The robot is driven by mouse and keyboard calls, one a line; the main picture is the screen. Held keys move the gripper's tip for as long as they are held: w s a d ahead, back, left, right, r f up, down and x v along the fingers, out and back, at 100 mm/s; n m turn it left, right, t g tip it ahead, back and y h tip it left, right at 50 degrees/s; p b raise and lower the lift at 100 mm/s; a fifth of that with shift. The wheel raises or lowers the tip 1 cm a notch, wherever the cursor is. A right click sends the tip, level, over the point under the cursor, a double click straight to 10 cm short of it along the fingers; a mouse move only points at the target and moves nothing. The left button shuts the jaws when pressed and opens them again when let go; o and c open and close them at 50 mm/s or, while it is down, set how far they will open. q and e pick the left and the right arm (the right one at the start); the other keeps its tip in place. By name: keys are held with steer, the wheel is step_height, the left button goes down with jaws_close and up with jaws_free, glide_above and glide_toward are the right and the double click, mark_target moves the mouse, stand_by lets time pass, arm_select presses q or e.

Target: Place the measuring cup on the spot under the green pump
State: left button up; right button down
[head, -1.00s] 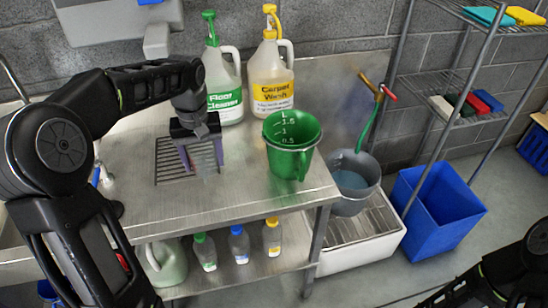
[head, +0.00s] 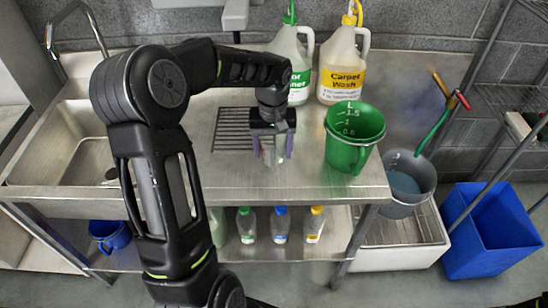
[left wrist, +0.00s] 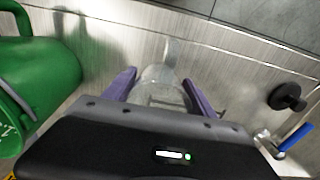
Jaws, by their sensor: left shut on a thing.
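A clear measuring cup (head: 272,158) is between the purple fingers of my left gripper (head: 271,146), which is shut on it. In the left wrist view the cup (left wrist: 160,88) shows between the fingers, its handle pointing away from the gripper. The green pump (head: 289,14) tops the Floor Cleaner jug (head: 298,78) at the back of the steel table. The gripper is in front of that jug, at the right edge of the dark grille (head: 230,130). I cannot tell whether the cup touches the table. My right gripper is not in view.
A green graduated jug (head: 353,135) stands right of the gripper, near the table's right end. The Carpet Wash jug (head: 343,75) with a yellow pump is behind. A sink (head: 75,160) is at left. A grey bucket (head: 407,185) is beyond the right end.

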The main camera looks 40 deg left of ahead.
arm_select(q)
steer(key=shift+f, duration=0.2)
steer(key=shift+f+p, duration=0.3)
steer(key=shift+f, duration=1.5)
steer(key=shift+f, duration=0.2)
steer(key=o, duration=1.4)
steer(key=shift+c, duration=0.2)
steer(key=shift+r, duration=0.15)
step_height(320, 180, up, 12)
steer(key=b, duration=0.1)
steer(key=shift+c, duration=0.4)
